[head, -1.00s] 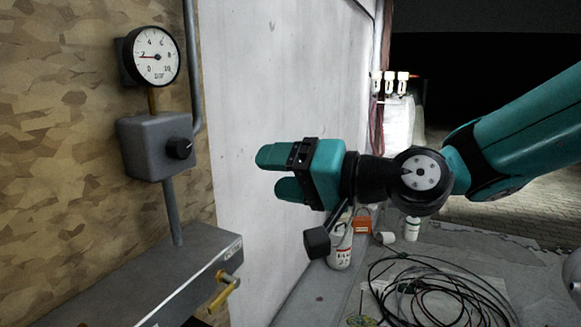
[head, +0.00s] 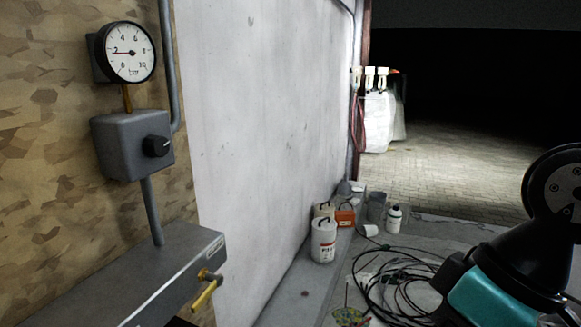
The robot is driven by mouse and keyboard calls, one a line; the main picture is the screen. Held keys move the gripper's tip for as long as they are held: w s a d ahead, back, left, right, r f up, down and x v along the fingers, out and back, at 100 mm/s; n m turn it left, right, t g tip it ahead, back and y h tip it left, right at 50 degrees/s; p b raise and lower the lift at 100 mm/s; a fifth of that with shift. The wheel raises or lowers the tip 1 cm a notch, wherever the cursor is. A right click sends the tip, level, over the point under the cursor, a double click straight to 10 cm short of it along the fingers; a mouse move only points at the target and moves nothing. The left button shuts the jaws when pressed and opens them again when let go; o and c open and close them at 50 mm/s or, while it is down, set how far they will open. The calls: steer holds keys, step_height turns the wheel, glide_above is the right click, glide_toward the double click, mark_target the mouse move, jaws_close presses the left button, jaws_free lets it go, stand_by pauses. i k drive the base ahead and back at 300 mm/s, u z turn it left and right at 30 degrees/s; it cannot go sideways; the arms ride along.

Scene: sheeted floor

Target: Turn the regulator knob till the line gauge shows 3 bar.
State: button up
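The line gauge (head: 126,65) is a round white dial with a black rim on the left wall. Its needle points left, at about the 2 mark. Below it, the black regulator knob (head: 157,146) sits on the front of a grey box (head: 122,149). Nothing touches the knob. My gripper (head: 450,284) is at the lower right, far from the knob, with its black and teal body partly in view. Its fingers cannot be made out, so its opening is unclear.
A grey ledge (head: 150,270) with a yellow-handled valve (head: 206,291) juts out below the box. Coiled black cable (head: 390,275), a white canister (head: 323,241) and an orange box (head: 345,217) lie on the floor. The space before the pale wall panel (head: 265,120) is clear.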

mark_target(157, 146)
steer(key=u, duration=1)
steer(key=i, duration=0.25)
steer(key=z, duration=0.2)
